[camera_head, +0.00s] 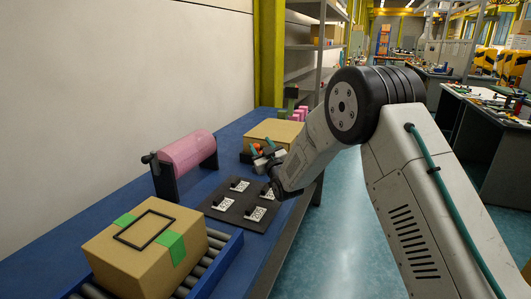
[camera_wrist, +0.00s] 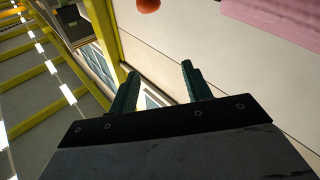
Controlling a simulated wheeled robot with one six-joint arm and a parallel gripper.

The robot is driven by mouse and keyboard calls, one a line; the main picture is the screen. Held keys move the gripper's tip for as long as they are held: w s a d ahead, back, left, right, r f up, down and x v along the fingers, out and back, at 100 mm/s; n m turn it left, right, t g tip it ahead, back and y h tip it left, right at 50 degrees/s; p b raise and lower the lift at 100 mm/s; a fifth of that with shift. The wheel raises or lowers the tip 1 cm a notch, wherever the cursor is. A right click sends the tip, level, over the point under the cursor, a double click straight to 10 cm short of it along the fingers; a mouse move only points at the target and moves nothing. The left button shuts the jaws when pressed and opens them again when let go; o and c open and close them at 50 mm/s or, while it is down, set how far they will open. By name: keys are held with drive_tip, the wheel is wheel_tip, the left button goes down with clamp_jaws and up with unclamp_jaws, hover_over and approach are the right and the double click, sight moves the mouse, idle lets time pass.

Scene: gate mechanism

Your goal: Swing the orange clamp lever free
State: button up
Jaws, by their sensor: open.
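A small orange part (camera_head: 257,147), likely the orange clamp lever, shows at the far part of the blue table, in front of a cardboard box. It is partly hidden by my gripper (camera_head: 263,150), so its shape and mount cannot be made out. In the wrist view a rounded orange end (camera_wrist: 148,5) is cut off by the top edge. My gripper also shows there, with two teal fingers (camera_wrist: 160,72) spread apart and nothing between them. The orange end lies beyond the fingertips, apart from them in that picture.
The blue table (camera_head: 70,236) runs along a pale wall. A dark plate (camera_head: 235,213) with labelled pieces lies nearer than my gripper. A pink roll (camera_head: 187,153) on a stand is to the left. A taped carton (camera_head: 130,265) sits on rollers in front.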

drive_tip(key=s+d, duration=0.1)
drive_tip(key=s, duration=0.5)
drive_tip(key=shift+r, duration=0.3)
